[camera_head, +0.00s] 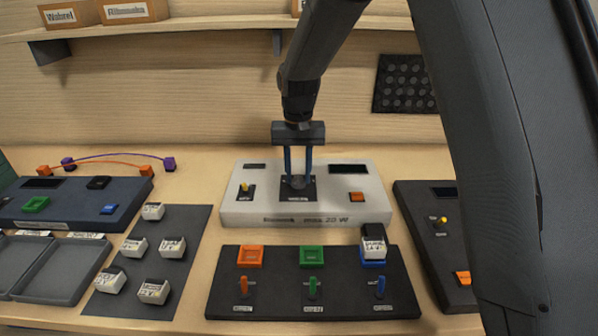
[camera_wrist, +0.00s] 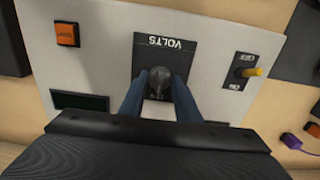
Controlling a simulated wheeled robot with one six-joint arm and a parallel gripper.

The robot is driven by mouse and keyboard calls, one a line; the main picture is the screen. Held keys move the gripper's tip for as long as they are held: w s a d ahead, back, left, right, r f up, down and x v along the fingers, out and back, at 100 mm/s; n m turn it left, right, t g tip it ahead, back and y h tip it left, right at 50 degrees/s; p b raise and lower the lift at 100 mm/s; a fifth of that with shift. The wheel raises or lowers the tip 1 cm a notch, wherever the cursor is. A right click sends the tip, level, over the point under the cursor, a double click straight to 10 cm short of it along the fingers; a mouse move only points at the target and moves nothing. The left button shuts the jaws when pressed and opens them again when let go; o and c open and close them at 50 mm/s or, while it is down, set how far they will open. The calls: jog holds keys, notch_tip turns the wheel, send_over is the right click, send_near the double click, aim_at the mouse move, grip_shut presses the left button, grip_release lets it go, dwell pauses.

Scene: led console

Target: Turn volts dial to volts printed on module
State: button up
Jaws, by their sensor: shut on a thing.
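The volts dial (camera_wrist: 159,82) is a dark grey knob on a black plate marked VOLTS in the wrist view. It also shows in the head view (camera_head: 298,182), in the middle of the white console (camera_head: 240,208). My gripper (camera_head: 298,172) points down over the dial, with its two blue fingers shut on either side of it. In the wrist view my gripper (camera_wrist: 158,90) has the dial between its fingertips. The scale around the dial is mostly hidden. A module (camera_head: 373,246) with a white printed label sits in the blue socket of the black board; its print is too small to read.
The white console has a yellow toggle (camera_head: 244,187), an orange button (camera_head: 356,197) and a dark display (camera_head: 348,169). The black board (camera_head: 265,305) with coloured switches lies in front. Several labelled modules rest on a grey mat (camera_head: 193,222) at left. A dark console (camera_head: 418,217) stands at right.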

jog(key=m+p, duration=0.1)
jog(key=m, duration=0.5)
jog(key=shift+w+a+r, duration=0.1)
jog(key=m, duration=0.5)
jog(key=shift+m+p, duration=0.3)
jog(key=shift+m, duration=0.1)
jog(key=o, duration=1)
jog(key=shift+o, duration=0.2)
jog(key=shift+r+b, duration=1.25)
jog(key=shift+r, duration=2.6)
